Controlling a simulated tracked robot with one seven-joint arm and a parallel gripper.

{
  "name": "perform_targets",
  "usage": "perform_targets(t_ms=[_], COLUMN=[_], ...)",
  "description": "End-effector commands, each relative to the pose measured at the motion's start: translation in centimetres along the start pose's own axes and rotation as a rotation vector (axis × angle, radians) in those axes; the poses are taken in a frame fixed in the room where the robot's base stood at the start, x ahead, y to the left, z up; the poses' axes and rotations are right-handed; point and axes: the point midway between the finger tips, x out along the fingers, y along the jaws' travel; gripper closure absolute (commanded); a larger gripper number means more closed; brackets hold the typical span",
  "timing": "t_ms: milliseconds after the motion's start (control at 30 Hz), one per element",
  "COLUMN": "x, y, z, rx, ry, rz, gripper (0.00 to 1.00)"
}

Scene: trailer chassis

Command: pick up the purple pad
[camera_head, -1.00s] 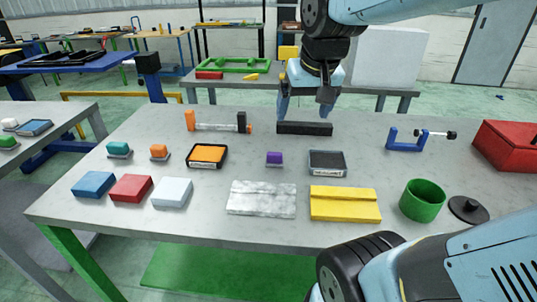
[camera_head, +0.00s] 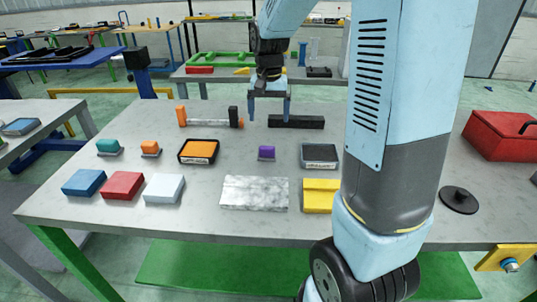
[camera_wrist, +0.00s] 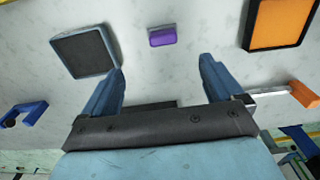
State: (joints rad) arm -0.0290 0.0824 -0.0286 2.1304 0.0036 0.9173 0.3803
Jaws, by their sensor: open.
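The small purple pad (camera_head: 267,153) lies on the grey table (camera_head: 90,198), between the tray with the orange pad and the dark-topped tray. In the wrist view the purple pad (camera_wrist: 162,36) shows beyond the fingertips, roughly midway between them. My gripper (camera_head: 269,117) is open and empty, with its fingers pointing down above the table behind the purple pad. In the wrist view my gripper (camera_wrist: 162,68) has its two blue fingers spread wide, with nothing between them.
An orange pad in a black tray (camera_head: 198,151) stands left of the purple pad; a dark-topped tray (camera_head: 320,156) stands right. A black bar (camera_head: 296,121) lies behind. A marbled slab (camera_head: 254,193) and yellow block (camera_head: 320,196) lie in front. My arm hides part of the table's right side.

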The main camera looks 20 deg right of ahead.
Motion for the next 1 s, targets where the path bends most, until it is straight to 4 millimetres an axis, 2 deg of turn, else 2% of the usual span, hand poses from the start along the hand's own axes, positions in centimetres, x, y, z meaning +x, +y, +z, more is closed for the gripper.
perform_targets(t_ms=[233,600,867,1000], x=[2.1,8.1,9.6,11.3], y=[-0.2,-0.2,-0.2,-0.3], z=[-0.5,-0.4,-0.3,-0.2], rx=[0.01,0.01,0.01,0.009], ry=[-0.014,-0.013,-0.012,-0.014], rz=[0.006,0.006,0.005,0.006], gripper=[0.06,0.06,0.06,0.06])
